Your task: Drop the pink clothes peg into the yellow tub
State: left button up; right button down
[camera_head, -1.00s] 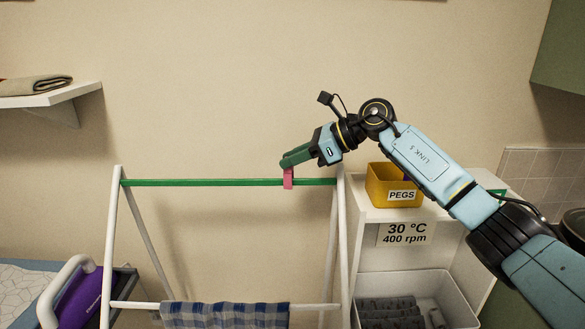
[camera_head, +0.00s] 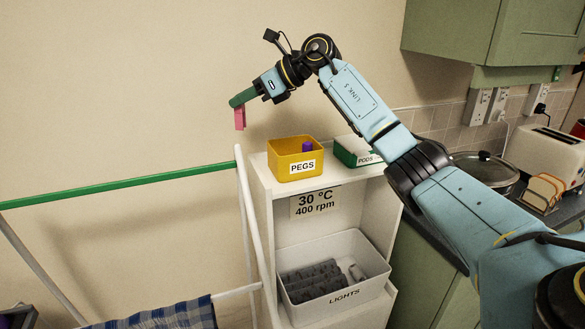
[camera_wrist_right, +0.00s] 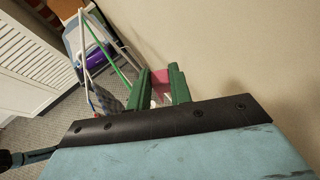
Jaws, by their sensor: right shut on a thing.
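The pink clothes peg (camera_head: 240,117) hangs from the tips of my right gripper (camera_head: 238,101), which is shut on it. The peg is in the air, above and left of the yellow tub and clear of the green rail. In the right wrist view the peg (camera_wrist_right: 160,77) shows pink between the green fingers (camera_wrist_right: 156,88). The yellow tub (camera_head: 295,172), labelled PEGS, stands on top of the white shelf unit. A purple thing (camera_head: 307,146) shows inside it. My left gripper is not in view.
The airer's green rail (camera_head: 120,186) runs left of the white shelf unit (camera_head: 258,190). A PODS box (camera_head: 352,153) stands right of the tub. A LIGHTS basket (camera_head: 335,290) sits below. A pan (camera_head: 484,170) and toaster (camera_head: 545,155) stand on the right counter.

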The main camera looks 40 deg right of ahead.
jog(key=s+d+m+t+h, duration=0.1)
jog(key=d+m+t+h, duration=0.1)
jog(key=d, duration=0.8)
send_over(295, 158)
jog(key=w, duration=0.5)
notch_tip(295, 158, down, 10)
jog(key=shift+s+d+f+m+p, duration=0.15)
jog(key=shift+d+m+p, duration=0.2)
jog(key=shift+m, duration=0.05)
jog(key=shift+f+b, duration=0.45)
jog(key=shift+f, duration=0.2)
jog(key=c, duration=1.3)
grip_release()
